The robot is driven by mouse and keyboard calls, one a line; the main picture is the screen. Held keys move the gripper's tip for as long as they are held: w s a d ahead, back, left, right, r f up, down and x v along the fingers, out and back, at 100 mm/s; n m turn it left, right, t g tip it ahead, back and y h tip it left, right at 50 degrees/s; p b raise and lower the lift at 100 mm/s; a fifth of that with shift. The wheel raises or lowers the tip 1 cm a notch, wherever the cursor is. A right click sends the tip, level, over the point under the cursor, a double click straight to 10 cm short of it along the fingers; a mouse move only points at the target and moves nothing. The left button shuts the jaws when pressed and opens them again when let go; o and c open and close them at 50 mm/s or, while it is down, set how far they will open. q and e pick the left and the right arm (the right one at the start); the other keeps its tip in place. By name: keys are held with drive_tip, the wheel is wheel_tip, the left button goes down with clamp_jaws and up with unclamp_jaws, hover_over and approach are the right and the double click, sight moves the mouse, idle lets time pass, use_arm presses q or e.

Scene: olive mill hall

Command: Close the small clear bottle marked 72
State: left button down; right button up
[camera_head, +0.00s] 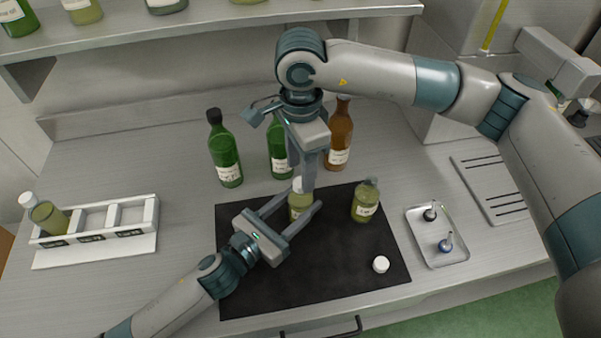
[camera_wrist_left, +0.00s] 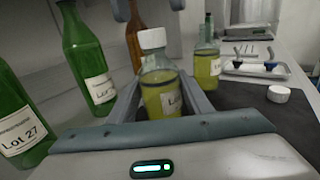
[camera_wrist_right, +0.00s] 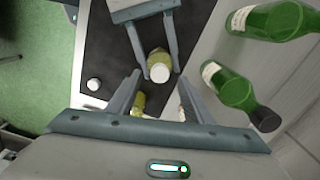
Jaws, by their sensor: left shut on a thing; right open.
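A small clear bottle (camera_head: 299,206) with yellow-green liquid stands upright on the black mat (camera_head: 258,290). My left gripper (camera_wrist_left: 162,92) is shut around its body. A white cap (camera_wrist_left: 152,38) sits on its neck. Its label starts with "Lot", but I cannot read the number. My right gripper (camera_head: 305,182) is open above this bottle, pointing down; its own wrist view shows the capped top (camera_wrist_right: 160,72) ahead between its fingers. A second similar bottle (camera_head: 365,203) stands to the right, without a white cap. A loose white cap (camera_head: 381,264) lies at the mat's front right.
Green bottles (camera_head: 226,160) and a brown bottle (camera_head: 339,138) stand behind the mat. A metal tray (camera_head: 418,225) with small tools lies to the right. A white rack (camera_head: 150,213) holding one capped bottle (camera_head: 49,218) stands at the left. A shelf (camera_head: 200,28) runs overhead at the back.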

wheel_tip(320, 180, up, 9)
idle(0.3)
drive_tip(key=shift+f, duration=0.1)
use_arm(q)
drive_tip(key=c, duration=0.8)
unclamp_jaws()
drive_tip(key=shift+c, duration=0.2)
drive_tip(key=shift+s, duration=0.1)
use_arm(e)
drive_tip(key=shift+f, duration=0.1)
use_arm(q)
drive_tip(key=shift+s+a+f+b, duration=0.15)
drive_tip(key=shift+s+a+b, duration=0.15)
drive_tip(key=shift+s+a, duration=0.15)
drive_tip(key=b+v, duration=0.5)
drive_tip(key=v, duration=0.9)
drive_tip(key=shift+s+a+b, duration=0.1)
drive_tip(key=shift+a+b, duration=0.15)
drive_tip(key=shift+b, duration=0.05)
use_arm(e)
wheel_tip(320, 180, down, 6)
use_arm(q)
drive_tip(key=shift+s+a, duration=0.45)
drive_tip(key=shift+s, duration=0.05)
use_arm(e)
drive_tip(key=shift+f, duration=0.25)
